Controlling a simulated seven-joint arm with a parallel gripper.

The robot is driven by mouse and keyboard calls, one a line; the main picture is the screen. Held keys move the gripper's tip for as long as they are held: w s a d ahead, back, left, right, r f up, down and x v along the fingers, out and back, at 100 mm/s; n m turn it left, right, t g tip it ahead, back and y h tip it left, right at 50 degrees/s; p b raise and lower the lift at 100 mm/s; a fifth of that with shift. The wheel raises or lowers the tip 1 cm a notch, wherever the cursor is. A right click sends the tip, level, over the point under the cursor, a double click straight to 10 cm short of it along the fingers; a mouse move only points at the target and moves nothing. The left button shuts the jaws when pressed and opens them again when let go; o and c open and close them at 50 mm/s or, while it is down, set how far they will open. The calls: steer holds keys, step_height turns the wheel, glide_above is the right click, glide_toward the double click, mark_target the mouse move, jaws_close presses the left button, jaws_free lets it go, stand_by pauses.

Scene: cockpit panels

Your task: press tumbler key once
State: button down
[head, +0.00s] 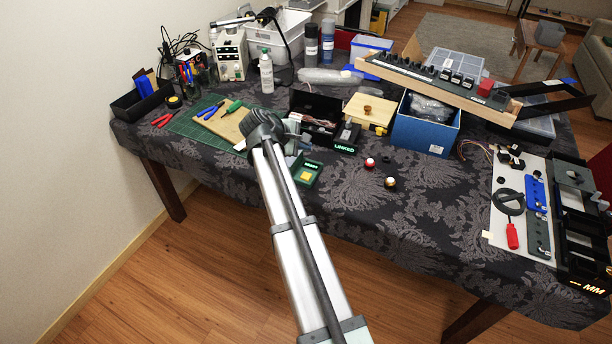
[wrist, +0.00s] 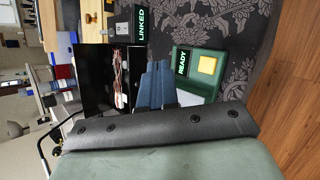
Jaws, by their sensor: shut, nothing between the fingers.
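A black module with a LINKED label (head: 345,149) stands near the table's middle, with a small key on its top (head: 347,134); I cannot tell for sure that this is the tumbler key. The module also shows at the top of the wrist view (wrist: 142,22). A green box marked READY, with a yellow square button (head: 306,176), sits nearer the table's front edge. The button shows in the wrist view (wrist: 207,65). My gripper (wrist: 157,68) is shut and empty, above the table beside the green box, apart from both devices. In the head view my arm partly hides it.
An open black box with wires (head: 318,106) lies behind the gripper. A wooden box (head: 369,110) and a blue bin (head: 425,134) stand to the right. Small round knobs (head: 390,183) lie in front. The cloth at the front right is mostly clear.

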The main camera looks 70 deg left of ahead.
mark_target(304, 177)
steer(key=shift+n, duration=1.1)
steer(key=shift+f, duration=0.1)
steer(key=shift+f, duration=4.4)
steer(key=shift+f, duration=0.4)
steer(key=shift+f, duration=0.4)
steer(key=shift+r, duration=0.85)
